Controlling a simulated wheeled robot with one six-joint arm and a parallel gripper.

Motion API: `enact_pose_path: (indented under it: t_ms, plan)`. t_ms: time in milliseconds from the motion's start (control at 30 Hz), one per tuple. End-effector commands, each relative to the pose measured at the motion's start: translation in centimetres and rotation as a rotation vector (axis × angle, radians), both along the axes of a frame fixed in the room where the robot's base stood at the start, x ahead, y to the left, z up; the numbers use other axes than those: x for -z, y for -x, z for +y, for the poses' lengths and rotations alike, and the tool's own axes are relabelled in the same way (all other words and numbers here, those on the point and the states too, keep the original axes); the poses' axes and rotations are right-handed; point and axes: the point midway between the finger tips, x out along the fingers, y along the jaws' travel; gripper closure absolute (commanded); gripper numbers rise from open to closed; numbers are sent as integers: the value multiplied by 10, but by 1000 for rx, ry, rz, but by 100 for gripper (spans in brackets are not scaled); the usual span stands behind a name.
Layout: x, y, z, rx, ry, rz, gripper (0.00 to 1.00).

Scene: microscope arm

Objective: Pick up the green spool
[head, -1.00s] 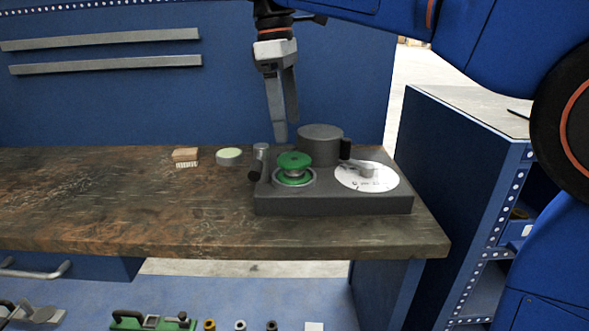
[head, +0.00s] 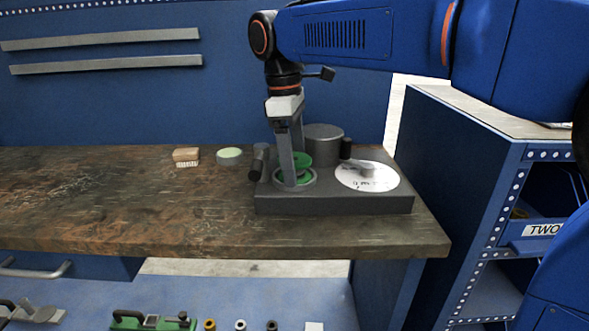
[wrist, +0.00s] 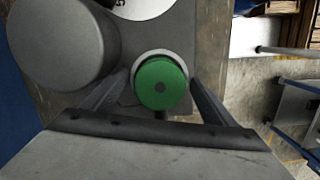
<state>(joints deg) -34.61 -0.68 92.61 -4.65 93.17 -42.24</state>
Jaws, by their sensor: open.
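The green spool (head: 301,159) sits upright in a light ring on the left part of a dark grey base (head: 335,204) on the workbench. In the head view my gripper (head: 292,180) points down at the spool, and its near finger hides part of it. In the wrist view the spool's round green top (wrist: 161,84) lies between the two open fingers of my gripper (wrist: 155,90), with a gap visible on each side. The fingers do not appear to touch it.
A grey cylinder (head: 323,140) stands behind the spool on the base. A white disc (head: 368,177) lies to the right, with a black knob (head: 346,148) near it. The bench's left is clear.

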Motion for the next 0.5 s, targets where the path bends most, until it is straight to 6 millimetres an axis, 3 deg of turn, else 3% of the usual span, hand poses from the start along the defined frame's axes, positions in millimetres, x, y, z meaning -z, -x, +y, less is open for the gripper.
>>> enact_pose_path:
  t_ms: [167, 333, 500]
  plan:
    - [0, 0, 0, 0, 0, 0, 23]
    - [0, 0, 0, 0, 0, 0, 63]
    - [0, 0, 0, 0, 0, 0, 66]
